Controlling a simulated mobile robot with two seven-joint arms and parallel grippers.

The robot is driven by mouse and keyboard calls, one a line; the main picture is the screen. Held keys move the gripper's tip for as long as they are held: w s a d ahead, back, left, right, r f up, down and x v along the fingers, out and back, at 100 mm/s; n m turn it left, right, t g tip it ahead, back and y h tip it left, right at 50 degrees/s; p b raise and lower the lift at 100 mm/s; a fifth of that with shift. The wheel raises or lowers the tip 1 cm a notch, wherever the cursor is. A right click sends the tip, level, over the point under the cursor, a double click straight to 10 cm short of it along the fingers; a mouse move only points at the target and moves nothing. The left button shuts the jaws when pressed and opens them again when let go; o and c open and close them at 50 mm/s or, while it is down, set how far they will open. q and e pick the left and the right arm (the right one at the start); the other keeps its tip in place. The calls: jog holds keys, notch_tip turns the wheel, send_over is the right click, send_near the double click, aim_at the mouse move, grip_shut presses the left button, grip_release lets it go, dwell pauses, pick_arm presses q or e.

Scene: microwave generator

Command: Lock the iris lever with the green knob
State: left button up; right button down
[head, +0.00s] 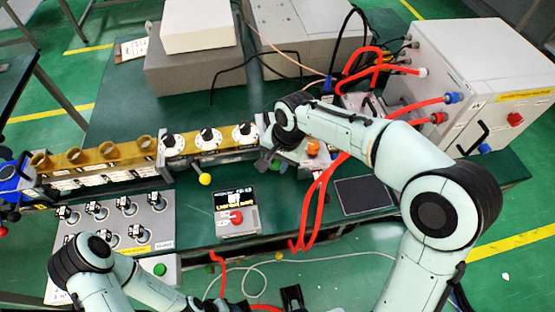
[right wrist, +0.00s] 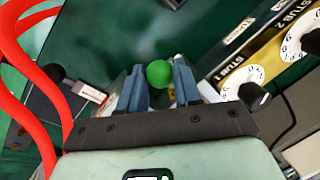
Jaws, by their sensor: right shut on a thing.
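The green knob (right wrist: 158,74) shows in the right wrist view between the two blue fingers of my right gripper (right wrist: 159,85), which is shut on it. The iris lever cannot be made out apart from the knob. A dark part at the bottom of the head view appears to be my left gripper (head: 291,297), away from the knob; its jaws are unclear.
The stub tuners (head: 208,138) with white dials stand left of my right gripper. A yellow ball (head: 205,179) and a control box with a red button (head: 236,216) are in front. Red hoses (head: 318,195) hang close on the right. An orange knob (head: 313,147) is close by.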

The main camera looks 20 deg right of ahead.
jog(key=c, duration=0.8)
grip_release()
jog(key=r, duration=0.4)
jog(key=s+d+r+p, duration=0.1)
jog(key=r, duration=0.3)
jog(key=d+r+p, duration=0.1)
jog(key=r, duration=0.4)
jog(key=shift+s+r, duration=0.1)
jog(key=shift+s, duration=0.2)
